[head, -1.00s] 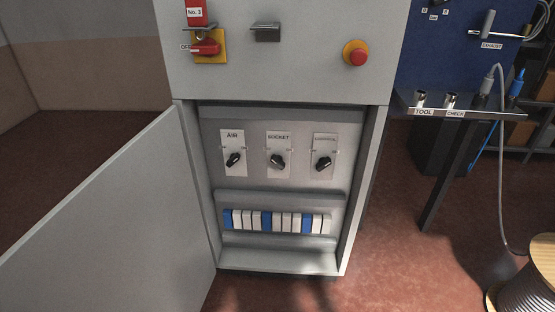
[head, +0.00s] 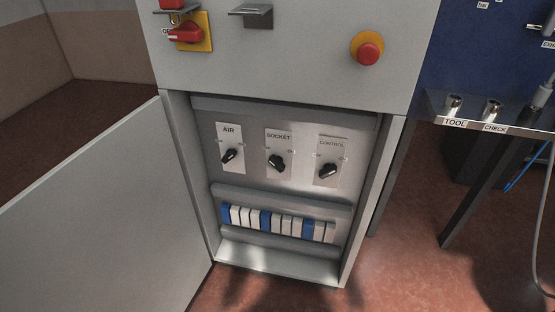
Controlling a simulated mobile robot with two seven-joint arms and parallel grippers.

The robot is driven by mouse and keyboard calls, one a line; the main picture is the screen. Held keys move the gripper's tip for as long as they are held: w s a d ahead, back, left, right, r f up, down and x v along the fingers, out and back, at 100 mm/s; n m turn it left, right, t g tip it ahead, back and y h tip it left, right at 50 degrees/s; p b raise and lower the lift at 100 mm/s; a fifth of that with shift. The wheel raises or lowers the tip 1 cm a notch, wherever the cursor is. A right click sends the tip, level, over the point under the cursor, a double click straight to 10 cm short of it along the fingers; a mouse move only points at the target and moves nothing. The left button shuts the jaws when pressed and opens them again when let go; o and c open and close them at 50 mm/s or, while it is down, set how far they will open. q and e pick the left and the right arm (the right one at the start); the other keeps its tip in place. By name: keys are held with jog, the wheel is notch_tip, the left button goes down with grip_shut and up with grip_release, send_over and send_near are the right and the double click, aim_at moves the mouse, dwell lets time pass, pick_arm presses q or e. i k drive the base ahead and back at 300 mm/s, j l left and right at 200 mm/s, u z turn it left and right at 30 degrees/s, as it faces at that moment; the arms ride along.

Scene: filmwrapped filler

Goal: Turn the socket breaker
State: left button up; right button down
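The socket breaker (head: 276,163) is a black rotary knob on a white plate labelled SOCKET, in the middle of three inside the open grey cabinet. Its knob is tilted, with one end toward the upper left. The AIR breaker (head: 229,156) is to its left, and the CONTROL breaker (head: 328,170) is to its right; both knobs slant toward the upper right. Neither of my grippers is in the head view. Nothing touches the socket breaker.
The cabinet door (head: 90,205) stands open to the left. Above are a red rotary switch (head: 187,34) on a yellow plate and a red emergency button (head: 368,52). Blue and white modules (head: 283,224) sit below the knobs. A shelf (head: 520,129) marked TOOL and CHECK is at right.

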aim_at(276, 162)
jog(key=i+l+u, duration=0.1)
jog(key=i+l, duration=0.2)
jog(key=i+l+u, duration=0.1)
jog(key=i+l, duration=0.25)
jog(key=l, duration=0.15)
jog(key=i+l, duration=0.25)
jog(key=l, duration=0.15)
jog(key=i+u, duration=0.05)
